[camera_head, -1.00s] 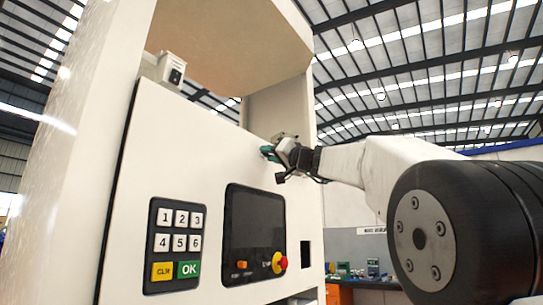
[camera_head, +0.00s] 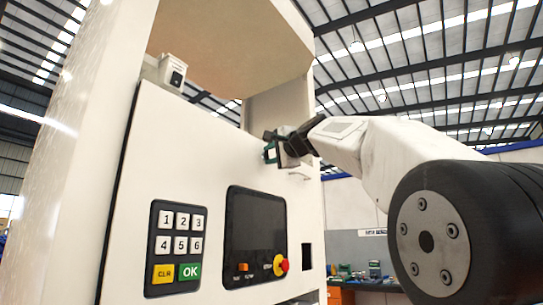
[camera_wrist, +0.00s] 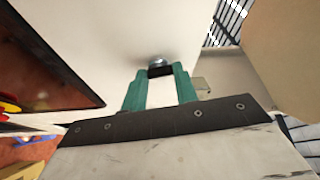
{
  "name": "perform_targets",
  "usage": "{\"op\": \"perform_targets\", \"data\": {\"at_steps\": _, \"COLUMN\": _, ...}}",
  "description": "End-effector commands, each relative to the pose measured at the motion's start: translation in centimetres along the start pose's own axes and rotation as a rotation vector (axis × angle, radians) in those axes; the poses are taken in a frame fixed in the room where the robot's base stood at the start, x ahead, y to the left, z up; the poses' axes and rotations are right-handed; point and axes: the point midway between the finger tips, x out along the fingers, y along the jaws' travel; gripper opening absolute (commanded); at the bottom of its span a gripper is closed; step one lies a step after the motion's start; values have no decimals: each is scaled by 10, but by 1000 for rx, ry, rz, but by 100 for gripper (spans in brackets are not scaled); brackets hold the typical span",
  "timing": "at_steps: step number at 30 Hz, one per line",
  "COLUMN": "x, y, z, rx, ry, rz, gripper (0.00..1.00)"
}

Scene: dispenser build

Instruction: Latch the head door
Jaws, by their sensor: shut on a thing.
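The head door (camera_head: 190,150) is the large white front panel with the keypad and screen; it also shows in the wrist view (camera_wrist: 110,30). My gripper (camera_head: 270,150) is at the door's upper right edge. In the wrist view its green fingers (camera_wrist: 158,74) stand apart, with a small silver and black knob (camera_wrist: 157,66) between their tips. They are shut on this knob, which sits at the door's face. In the head view the gripper hides the knob. I cannot tell the latch's position.
A keypad (camera_head: 177,243), a dark screen (camera_head: 255,225) and a red and yellow button (camera_head: 280,264) are on the panel's lower half. A small white box with a black front (camera_head: 171,73) sits at the upper left. An open recess lies above the door.

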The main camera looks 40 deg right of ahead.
Motion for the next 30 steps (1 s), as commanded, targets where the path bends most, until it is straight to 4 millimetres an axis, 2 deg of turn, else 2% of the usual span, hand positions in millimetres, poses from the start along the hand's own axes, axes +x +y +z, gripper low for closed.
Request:
{"op": "perform_targets", "data": {"at_steps": 12, "x": 0, "y": -1, "z": 0, "rx": 178, "ry": -3, "rz": 75, "gripper": 6}}
{"op": "perform_targets", "data": {"at_steps": 29, "x": 0, "y": -2, "z": 0, "rx": 205, "ry": -3, "rz": 84, "gripper": 6}}
{"op": "perform_targets", "data": {"at_steps": 30, "x": 0, "y": -2, "z": 0, "rx": 205, "ry": -3, "rz": 84, "gripper": 37}}
